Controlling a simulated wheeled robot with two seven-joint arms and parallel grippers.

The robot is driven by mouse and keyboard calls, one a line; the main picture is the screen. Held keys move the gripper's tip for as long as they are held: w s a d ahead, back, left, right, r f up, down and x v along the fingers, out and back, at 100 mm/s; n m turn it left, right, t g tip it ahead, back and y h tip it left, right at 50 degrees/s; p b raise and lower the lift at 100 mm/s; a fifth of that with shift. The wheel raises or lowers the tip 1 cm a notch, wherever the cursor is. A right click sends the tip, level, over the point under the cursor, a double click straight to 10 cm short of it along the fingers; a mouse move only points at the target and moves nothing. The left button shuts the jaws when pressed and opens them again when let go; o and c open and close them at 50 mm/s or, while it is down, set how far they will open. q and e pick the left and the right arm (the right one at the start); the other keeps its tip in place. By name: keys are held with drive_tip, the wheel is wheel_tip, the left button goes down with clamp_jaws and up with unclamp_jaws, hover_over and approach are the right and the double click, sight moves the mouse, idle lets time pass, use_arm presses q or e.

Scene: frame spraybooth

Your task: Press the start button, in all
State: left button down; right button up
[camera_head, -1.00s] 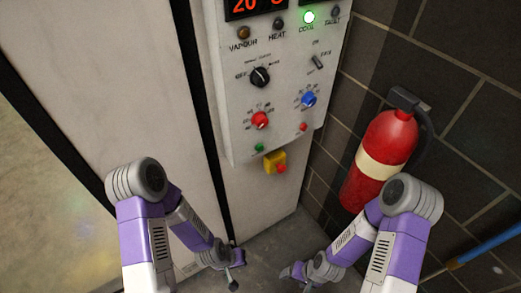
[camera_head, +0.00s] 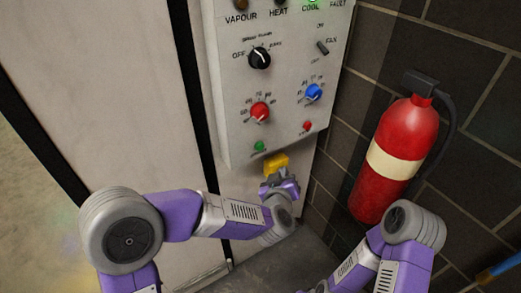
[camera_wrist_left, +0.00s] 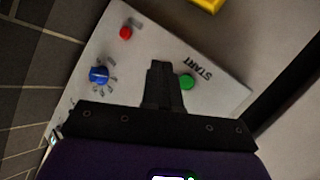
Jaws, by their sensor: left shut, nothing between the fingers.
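The start button is the small green button (camera_head: 259,146) low on the grey control panel; in the left wrist view it is the green button (camera_wrist_left: 187,81) beside the word START. My left gripper (camera_head: 279,176) is in front of the yellow box under the panel in the head view, lower and to the right of the button. In the left wrist view its shut, empty fingers (camera_wrist_left: 160,69) appear just left of the green button. I cannot tell the gap in depth; no contact is clear. My right arm is at the lower right, with its gripper out of view.
A red button (camera_head: 307,126), red knob (camera_head: 260,112), blue knob (camera_head: 314,92) and black knob (camera_head: 260,58) are on the panel. A yellow box (camera_head: 276,161) is below it. A fire extinguisher (camera_head: 396,160) hangs on the dark brick wall at right.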

sight(259, 146)
use_arm(q)
drive_tip(key=shift+w, duration=0.1)
drive_tip(key=w+a, duration=0.5)
drive_tip(key=w, duration=0.2)
idle(0.4)
drive_tip(key=shift+a, duration=0.15)
idle(1.7)
drive_tip(key=shift+w+a+f, duration=0.1)
drive_tip(key=shift+w+a, duration=0.1)
drive_tip(key=shift+w, duration=0.1)
drive_tip(key=shift+w+a, duration=0.3)
drive_tip(key=shift+w, duration=0.1)
idle(1.0)
drive_tip(key=shift+s, duration=0.1)
drive_tip(key=shift+s+d, duration=0.55)
drive_tip(key=shift+s, duration=0.1)
